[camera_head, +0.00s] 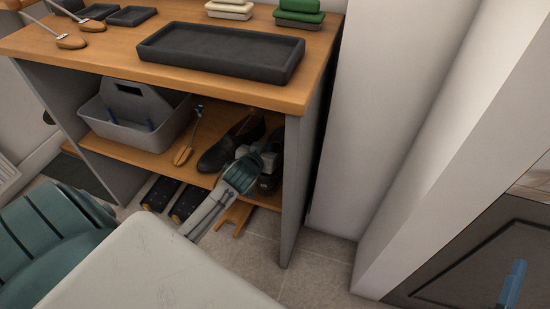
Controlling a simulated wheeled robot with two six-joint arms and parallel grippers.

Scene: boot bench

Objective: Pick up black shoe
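A pair of black shoes sits at the right end of the bench's lower shelf. The left black shoe (230,145) rests on the shelf with its opening showing. The right black shoe (277,141) stands close to the bench's right side panel and is partly covered by my gripper. My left gripper (262,157) reaches in from the front and is at the right shoe, in front of the left one's right side. Its fingers are small and dark against the shoes, so whether they are open or touching is unclear. My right gripper is not in view.
A grey caddy (140,110) and a wooden-ended shoe tree (184,154) share the lower shelf (160,155). A black tray (220,52) lies on the bench top. Dark footwear (174,197) and a wooden boot jack (237,215) lie on the floor below. A white wall stands at right.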

